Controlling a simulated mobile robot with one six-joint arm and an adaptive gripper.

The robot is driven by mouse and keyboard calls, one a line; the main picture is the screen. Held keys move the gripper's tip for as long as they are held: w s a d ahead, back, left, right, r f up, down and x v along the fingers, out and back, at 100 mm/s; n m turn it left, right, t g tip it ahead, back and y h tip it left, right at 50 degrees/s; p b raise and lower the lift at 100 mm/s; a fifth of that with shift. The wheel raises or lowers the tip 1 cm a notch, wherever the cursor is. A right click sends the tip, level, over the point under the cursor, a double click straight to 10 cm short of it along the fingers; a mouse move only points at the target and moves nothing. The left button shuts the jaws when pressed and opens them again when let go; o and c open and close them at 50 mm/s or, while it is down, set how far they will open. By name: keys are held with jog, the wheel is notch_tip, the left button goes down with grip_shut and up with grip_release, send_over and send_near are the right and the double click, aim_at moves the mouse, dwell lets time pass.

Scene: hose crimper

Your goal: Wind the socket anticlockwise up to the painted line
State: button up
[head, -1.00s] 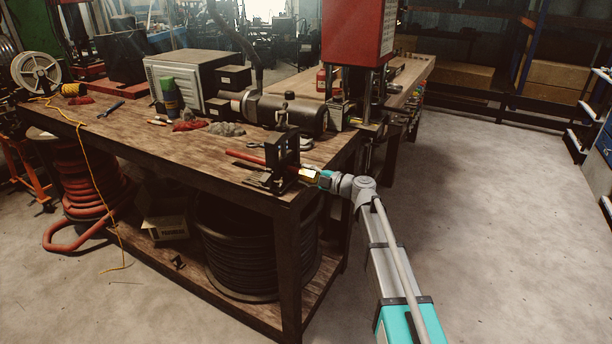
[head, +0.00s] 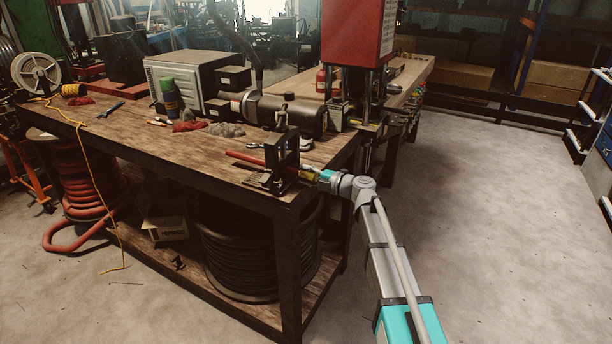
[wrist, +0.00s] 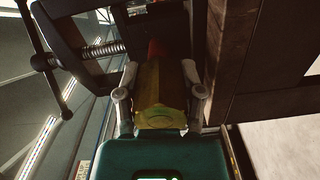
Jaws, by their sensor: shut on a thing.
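The brass-coloured hex socket (wrist: 160,108) sits at the end of the red hose (wrist: 157,50), between my fingers in the wrist view. My gripper (wrist: 160,94) is shut on it, one finger on each side. In the head view the socket (head: 307,175) is small and partly covered by my gripper (head: 313,176). The red hose (head: 246,157) lies level through a black vise (head: 283,148) at the bench corner. I cannot make out the painted line in either view.
The vise's screw and bar (wrist: 50,62) are close to my gripper at the left of the wrist view. The wooden bench (head: 190,155) carries a spray can (head: 171,98), rags and a dark cylinder. The floor at right is clear.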

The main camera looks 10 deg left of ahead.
jog(key=o, duration=1)
jog(key=shift+s, duration=0.2)
jog(key=shift+o, duration=0.8)
jog(key=shift+w, duration=0.1)
jog(key=shift+d, duration=0.1)
jog(key=v, duration=1.2)
